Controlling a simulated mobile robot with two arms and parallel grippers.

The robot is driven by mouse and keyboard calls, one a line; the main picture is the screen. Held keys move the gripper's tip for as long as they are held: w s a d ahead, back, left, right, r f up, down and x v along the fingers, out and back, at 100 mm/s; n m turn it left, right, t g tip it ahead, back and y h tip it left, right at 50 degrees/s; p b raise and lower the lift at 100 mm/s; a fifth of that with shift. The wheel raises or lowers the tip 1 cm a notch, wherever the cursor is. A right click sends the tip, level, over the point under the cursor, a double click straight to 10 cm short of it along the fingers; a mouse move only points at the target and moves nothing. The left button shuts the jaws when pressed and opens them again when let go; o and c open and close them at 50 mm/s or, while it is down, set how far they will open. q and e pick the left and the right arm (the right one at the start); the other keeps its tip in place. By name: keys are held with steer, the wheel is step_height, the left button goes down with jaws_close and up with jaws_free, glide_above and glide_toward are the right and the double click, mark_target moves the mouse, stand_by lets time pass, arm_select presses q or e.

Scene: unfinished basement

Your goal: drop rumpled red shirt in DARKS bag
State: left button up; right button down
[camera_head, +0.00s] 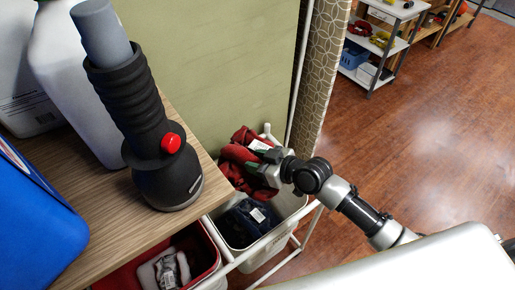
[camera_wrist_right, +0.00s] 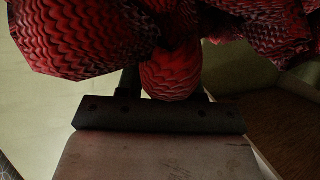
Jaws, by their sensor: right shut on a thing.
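The rumpled red shirt (camera_head: 240,162) hangs at the rear of a white laundry bag (camera_head: 290,203). My right gripper (camera_head: 258,165) is shut on the shirt, over the bag's opening. Dark blue clothing (camera_head: 246,220) with a white tag lies inside the bag. Any label on the bag is too small to read. In the right wrist view, the red ribbed cloth (camera_wrist_right: 170,70) bulges between the fingers (camera_wrist_right: 168,85), which it largely hides. My left gripper does not show.
A red-lined bin (camera_head: 205,250) with light cloth sits beside the white bag. A patterned curtain (camera_head: 325,60) hangs behind. Open wood floor lies right.

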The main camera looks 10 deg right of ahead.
steer(key=shift+w+f+b, duration=0.2)
steer(key=shift+f+b, duration=0.1)
step_height(320, 180, down, 5)
steer(key=b, duration=0.4)
steer(key=shift+f+b, duration=0.2)
steer(key=shift+b, duration=0.15)
steer(key=c, duration=0.6)
jaws_free()
steer(key=shift+s+d, duration=0.1)
steer(key=shift+s, duration=0.05)
